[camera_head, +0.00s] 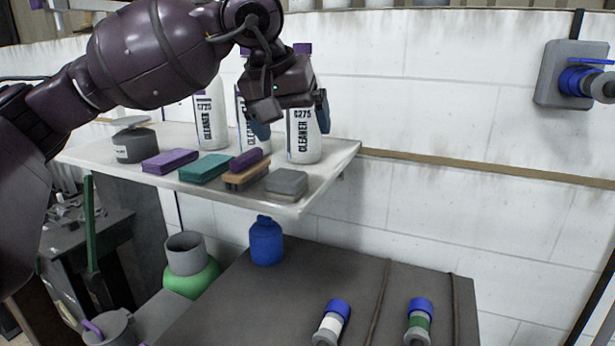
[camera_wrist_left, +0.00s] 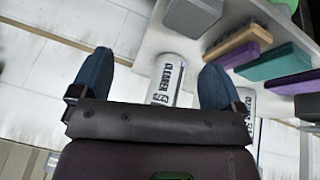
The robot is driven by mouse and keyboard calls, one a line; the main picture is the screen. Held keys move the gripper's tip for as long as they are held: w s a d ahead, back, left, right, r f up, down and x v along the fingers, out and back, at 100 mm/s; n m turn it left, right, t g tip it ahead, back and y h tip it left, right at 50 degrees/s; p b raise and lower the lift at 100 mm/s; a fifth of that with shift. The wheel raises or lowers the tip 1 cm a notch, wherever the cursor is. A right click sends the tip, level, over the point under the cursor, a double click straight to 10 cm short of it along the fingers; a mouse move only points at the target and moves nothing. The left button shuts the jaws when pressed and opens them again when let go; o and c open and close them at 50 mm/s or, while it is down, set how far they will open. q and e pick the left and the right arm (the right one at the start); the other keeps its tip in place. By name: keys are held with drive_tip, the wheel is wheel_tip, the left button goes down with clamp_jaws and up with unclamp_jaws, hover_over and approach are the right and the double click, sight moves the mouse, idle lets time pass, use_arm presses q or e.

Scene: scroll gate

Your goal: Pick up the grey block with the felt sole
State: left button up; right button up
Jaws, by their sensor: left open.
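The grey block (camera_head: 287,182) lies on the white shelf (camera_head: 325,180) near its front right corner, with a paler beige layer under it. It also shows at the top of the left wrist view (camera_wrist_left: 193,15). My left gripper (camera_head: 291,120) is open and empty, its blue fingertips above the shelf in front of the cleaner bottles. In the left wrist view my left gripper (camera_wrist_left: 157,68) has its fingers spread wide, with the grey block ahead of them. My right gripper is not in view.
A purple-topped wooden brush (camera_head: 247,170), a teal pad (camera_head: 206,168) and a purple pad (camera_head: 170,160) lie left of the block. White cleaner bottles (camera_head: 303,140) stand behind. A grey pot (camera_head: 134,143) is at the shelf's left. Below is a dark bench (camera_head: 260,305) with a blue bottle (camera_head: 266,242).

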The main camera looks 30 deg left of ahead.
sight(287, 173)
use_arm(q)
drive_tip(key=f, duration=0.1)
drive_tip(key=a+f+m, duration=0.1)
drive_tip(key=f, duration=0.1)
drive_tip(key=a+f+m+y, duration=0.1)
drive_tip(key=f, duration=0.1)
drive_tip(key=shift+w+f+g, duration=0.2)
drive_tip(key=shift+w+g, duration=0.1)
drive_tip(key=shift+w, duration=0.05)
drive_tip(key=shift+b+x, duration=0.35)
drive_tip(key=shift+x, duration=2.15)
drive_tip(key=shift+s+a, duration=0.1)
drive_tip(key=shift+a, duration=0.05)
drive_tip(key=c, duration=1)
drive_tip(key=shift+c, duration=0.2)
drive_tip(key=shift+r, duration=0.1)
wheel_tip(287, 173, up, 20)
drive_tip(key=p, duration=0.1)
